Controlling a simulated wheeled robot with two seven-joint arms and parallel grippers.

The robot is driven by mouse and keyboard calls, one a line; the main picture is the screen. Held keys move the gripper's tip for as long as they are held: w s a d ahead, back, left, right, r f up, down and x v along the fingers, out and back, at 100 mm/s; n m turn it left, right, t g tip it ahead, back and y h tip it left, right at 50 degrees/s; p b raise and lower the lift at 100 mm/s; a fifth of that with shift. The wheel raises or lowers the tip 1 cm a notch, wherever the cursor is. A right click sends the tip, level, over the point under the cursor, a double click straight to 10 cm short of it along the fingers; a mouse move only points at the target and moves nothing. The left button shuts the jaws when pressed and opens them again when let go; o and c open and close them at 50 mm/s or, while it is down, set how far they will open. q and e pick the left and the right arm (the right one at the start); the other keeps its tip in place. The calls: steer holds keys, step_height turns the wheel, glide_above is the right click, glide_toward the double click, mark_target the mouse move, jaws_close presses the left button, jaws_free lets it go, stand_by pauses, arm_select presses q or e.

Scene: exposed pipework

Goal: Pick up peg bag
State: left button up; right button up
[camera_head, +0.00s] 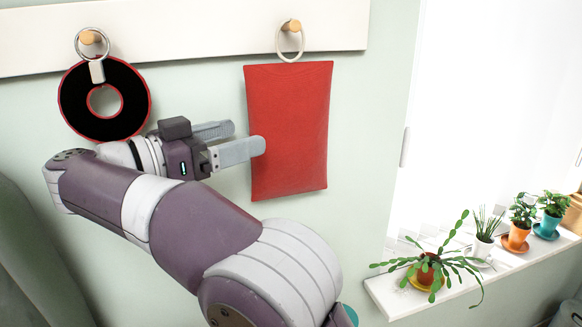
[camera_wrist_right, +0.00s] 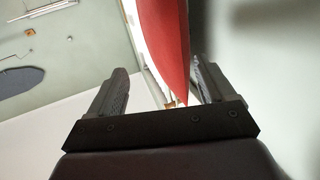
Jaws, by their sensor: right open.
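The peg bag (camera_head: 289,125) is a flat red pouch. It hangs by a pale ring (camera_head: 290,42) from the right wooden peg (camera_head: 291,25) on the wall rail. My right gripper (camera_head: 247,137) is at the bag's left edge, with its fingers pointing right. The near finger overlaps the bag in the head view, and the far finger ends close to its edge. In the right wrist view the red bag (camera_wrist_right: 166,38) shows edge-on between the two open fingers, nearer the right one. Contact cannot be told. My left gripper is not in view.
A black ring-shaped item with a red rim (camera_head: 73,100) hangs from the left peg, just above my right wrist. The cream rail (camera_head: 190,30) runs along the wall. Several potted plants (camera_head: 426,270) stand on the window sill (camera_head: 400,300) at lower right.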

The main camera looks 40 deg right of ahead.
mark_target(271, 123)
steer(key=d, duration=0.2)
steer(key=w, duration=0.1)
steer(key=shift+w+d+r, duration=0.1)
steer(key=shift+d+r, duration=0.2)
steer(key=shift+d, duration=0.1)
steer(key=d, duration=0.2)
steer(key=s+d+p, duration=0.1)
steer(key=shift+d+r+p, duration=0.2)
steer(key=shift+d+p, duration=0.1)
steer(key=shift+d, duration=0.05)
steer(key=shift+w+d+f, duration=0.15)
steer(key=shift+w+d, duration=0.05)
steer(key=shift+d, duration=0.35)
steer(key=shift+w+d+f, duration=0.15)
steer(key=shift+d, duration=0.35)
steer(key=shift+w+d, duration=0.1)
steer(key=shift+s, duration=0.2)
steer(key=c, duration=1.2)
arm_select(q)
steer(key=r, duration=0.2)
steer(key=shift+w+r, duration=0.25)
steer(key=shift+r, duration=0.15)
arm_select(e)
steer(key=shift+o, duration=0.2)
steer(key=shift+w, duration=0.1)
